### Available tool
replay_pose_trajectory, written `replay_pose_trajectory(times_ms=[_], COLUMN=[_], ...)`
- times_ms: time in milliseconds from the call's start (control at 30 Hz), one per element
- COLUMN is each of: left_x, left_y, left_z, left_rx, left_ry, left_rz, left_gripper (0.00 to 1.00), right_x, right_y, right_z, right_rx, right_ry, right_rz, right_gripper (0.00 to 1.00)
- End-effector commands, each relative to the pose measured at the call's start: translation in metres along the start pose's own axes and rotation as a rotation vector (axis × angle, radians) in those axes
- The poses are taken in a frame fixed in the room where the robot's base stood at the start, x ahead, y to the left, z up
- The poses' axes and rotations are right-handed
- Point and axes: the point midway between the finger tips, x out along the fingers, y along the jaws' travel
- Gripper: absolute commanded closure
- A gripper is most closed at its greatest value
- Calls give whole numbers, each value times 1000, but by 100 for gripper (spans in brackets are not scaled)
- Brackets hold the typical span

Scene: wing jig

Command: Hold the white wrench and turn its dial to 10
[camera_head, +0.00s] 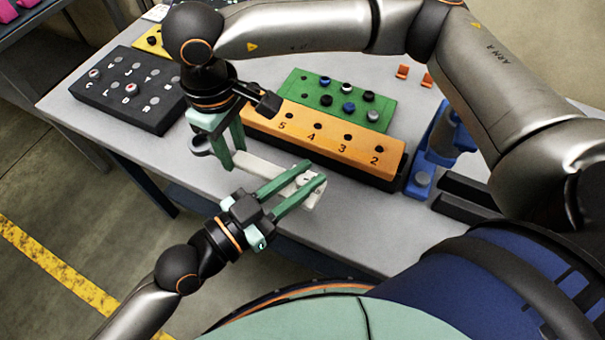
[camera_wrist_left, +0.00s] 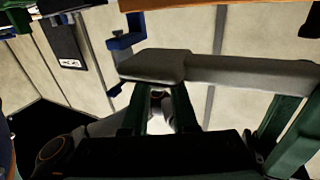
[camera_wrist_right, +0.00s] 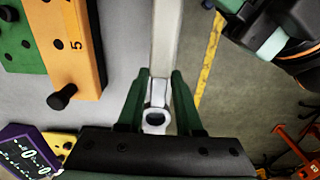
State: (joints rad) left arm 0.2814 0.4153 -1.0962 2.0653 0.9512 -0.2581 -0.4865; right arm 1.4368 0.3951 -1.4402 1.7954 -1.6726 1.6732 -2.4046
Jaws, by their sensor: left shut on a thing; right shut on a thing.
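The white wrench (camera_head: 268,168) is held above the near edge of the table, between my two grippers. My left gripper (camera_head: 313,177) is shut on its thicker handle end, which also shows in the left wrist view (camera_wrist_left: 155,66). My right gripper (camera_head: 233,158) is shut on the other end, close to the ring head. The right wrist view shows this ring (camera_wrist_right: 155,119) between the right fingers, with the shaft running away from it. The dial and its reading cannot be made out; the left fingers partly cover the handle end.
An orange block (camera_head: 330,137) numbered 2 to 5 lies behind the wrench, with a green board (camera_head: 300,88) of knobs beyond it. A dark board (camera_head: 120,92) is at left. A blue fixture (camera_head: 436,145) stands at right. The table's front strip (camera_head: 350,235) is clear.

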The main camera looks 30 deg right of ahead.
Motion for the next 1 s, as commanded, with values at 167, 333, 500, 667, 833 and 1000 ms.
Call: replay_pose_trajectory(times_ms=[167, 333, 500, 667, 833, 1000], left_x=[0, 0, 3, 6, 7, 6], left_y=[0, 0, 4, 11, 14, 12], left_z=[0, -1, -5, -10, -11, -9], left_rx=[1, 1, 9, 11, 9, 5], left_ry=[0, 1, 13, 28, 33, 24], left_rz=[-1, 0, 31, 84, 124, 149], left_gripper=[100, 100, 100, 100, 100, 100], right_x=[-1, -1, -1, -1, -1, -2], right_y=[0, 0, 0, 0, 0, 0], right_z=[0, 0, 0, -2, -3, -3], right_rx=[0, 0, 0, 1, 3, 4], right_ry=[1, 1, 2, 7, 11, 12], right_rz=[0, 0, 0, -2, 0, 0], right_gripper=[100, 100, 100, 100, 100, 100])
